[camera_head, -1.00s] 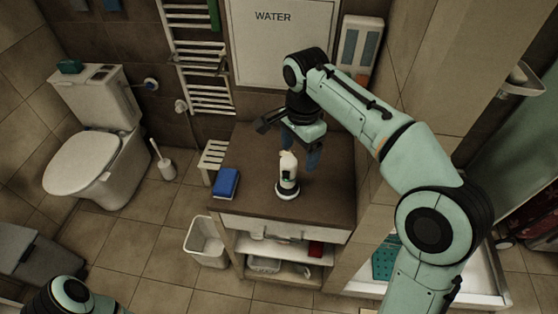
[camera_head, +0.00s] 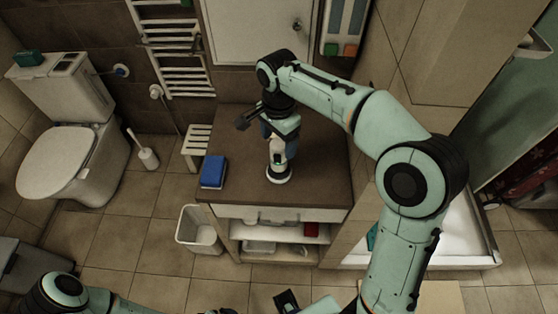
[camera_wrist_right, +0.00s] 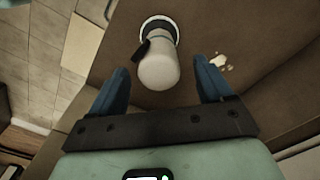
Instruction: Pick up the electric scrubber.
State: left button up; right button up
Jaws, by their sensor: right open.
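The electric scrubber (camera_head: 278,172) stands upright on the brown top of a low cabinet, with a pale body and a dark and white base. In the right wrist view the scrubber (camera_wrist_right: 158,68) has its pale rounded end towards me, between the two blue fingers. My right gripper (camera_head: 278,142) is open at the scrubber's upper part, one finger on either side. The right wrist view shows gaps between both fingers of the right gripper (camera_wrist_right: 162,84) and the scrubber. Part of my left arm shows at the bottom left; dark and mint parts at the bottom edge may be its gripper, fingers unseen.
A blue sponge-like block (camera_head: 213,172) lies at the left of the cabinet top (camera_head: 322,180). A white bin (camera_head: 197,232) stands on the floor left of the cabinet. A wall and pillar bound the right side. A toilet (camera_head: 75,150) and brush (camera_head: 145,152) are further left.

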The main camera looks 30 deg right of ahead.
notch_tip(320, 180, down, 5)
jog(key=shift+d+r, duration=0.15)
jog(key=shift+r, duration=0.05)
jog(key=c, duration=1.1)
jog(key=shift+r, duration=0.1)
jog(key=shift+c, duration=0.2)
jog(key=shift+r, duration=0.1)
